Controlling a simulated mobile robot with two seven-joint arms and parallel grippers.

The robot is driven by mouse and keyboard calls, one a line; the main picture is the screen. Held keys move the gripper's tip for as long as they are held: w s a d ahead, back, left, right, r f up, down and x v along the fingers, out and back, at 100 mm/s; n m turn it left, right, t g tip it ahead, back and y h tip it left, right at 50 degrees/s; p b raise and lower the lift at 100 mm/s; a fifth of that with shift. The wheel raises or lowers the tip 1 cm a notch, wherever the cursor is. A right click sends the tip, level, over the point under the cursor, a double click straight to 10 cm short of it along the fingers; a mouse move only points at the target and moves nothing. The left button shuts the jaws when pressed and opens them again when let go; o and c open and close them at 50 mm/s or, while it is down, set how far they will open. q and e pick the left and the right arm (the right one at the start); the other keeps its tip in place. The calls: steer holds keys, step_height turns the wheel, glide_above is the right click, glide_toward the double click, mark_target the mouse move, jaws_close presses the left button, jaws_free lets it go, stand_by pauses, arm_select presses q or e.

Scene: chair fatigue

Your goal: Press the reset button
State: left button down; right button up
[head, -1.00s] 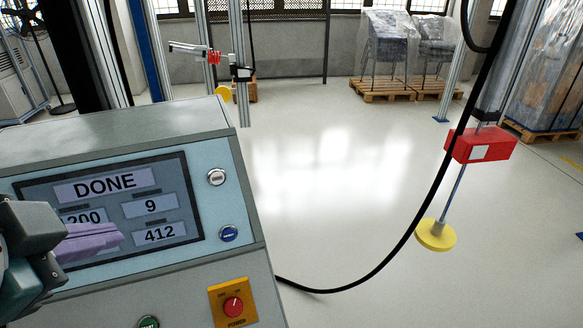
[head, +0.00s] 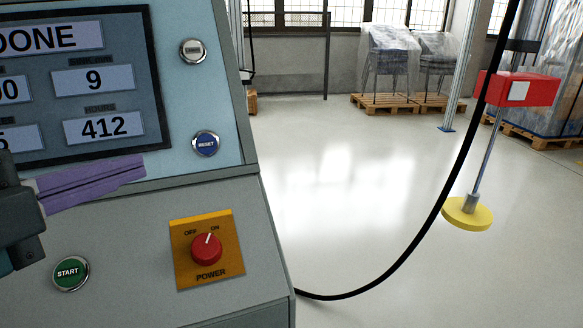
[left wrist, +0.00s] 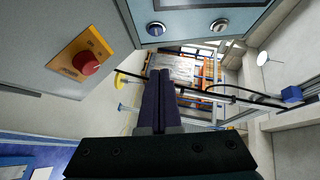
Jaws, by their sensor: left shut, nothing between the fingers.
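The blue reset button (head: 206,143) sits on the light blue panel of the control cabinet, right of the display (head: 80,85). It also shows at the top of the left wrist view (left wrist: 156,29). My left gripper (head: 141,168) comes in from the left with its purple fingers shut and empty. Its fingertips are left of and slightly below the button in the head view, apart from it. In the left wrist view the shut fingers (left wrist: 160,76) point past the cabinet's side, with the button above their tips. My right gripper is not in view.
A grey button (head: 193,51) is above the reset button. A red power knob (head: 206,249) on a yellow plate and a green start button (head: 71,273) are below. A black cable (head: 423,232) hangs right of the cabinet. Open floor (head: 350,190) lies beyond.

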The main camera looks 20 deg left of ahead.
arm_select(q)
steer(key=shift+d+f+m, duration=0.1)
steer(key=shift+f+m, duration=0.2)
steer(key=shift+f, duration=0.1)
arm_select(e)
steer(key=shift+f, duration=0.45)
arm_select(q)
steer(key=shift+r, duration=0.1)
glide_toward(214, 143)
steer(key=w+d, duration=0.3)
steer(key=shift+w+a+f+b, duration=0.2)
steer(key=shift+w+a, duration=0.25)
steer(key=shift+a, duration=0.1)
steer(key=shift+w+a+f+b, duration=0.2)
steer(key=shift+w+a, duration=0.25)
steer(key=shift+a, duration=0.15)
steer(key=shift+w+a+f, duration=0.15)
steer(key=shift+w+a, duration=0.25)
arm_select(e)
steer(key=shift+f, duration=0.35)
